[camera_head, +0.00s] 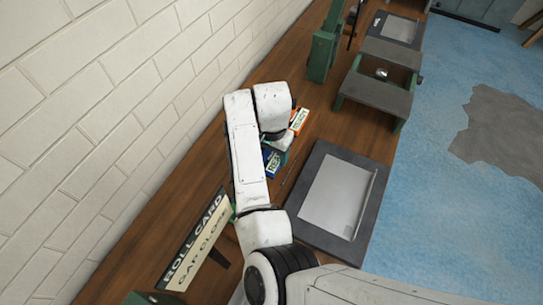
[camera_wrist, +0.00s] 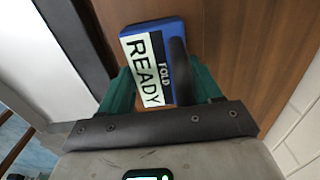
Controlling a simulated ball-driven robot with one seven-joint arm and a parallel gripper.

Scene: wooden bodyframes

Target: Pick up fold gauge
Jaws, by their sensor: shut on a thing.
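The fold gauge (camera_wrist: 132,38) is a blue block with a pale label reading "FOLD" and "READY". In the wrist view it sits between the green fingers of my gripper (camera_wrist: 163,82), which is shut on it. In the head view the blue fold gauge (camera_head: 270,161) shows beside my white arm, over the wooden bench (camera_head: 316,133). My arm hides part of it there, and most of my gripper (camera_head: 283,152) too. I cannot tell whether the gauge still touches the bench.
An orange labelled block (camera_head: 299,121) lies just beyond the gauge. A dark-framed tray with a grey sheet (camera_head: 335,198) lies to the right. A sign reading "ROLL CARD" (camera_head: 195,243) stands at lower left by the brick wall (camera_head: 120,90). A grey-and-green fixture (camera_head: 375,94) stands farther back.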

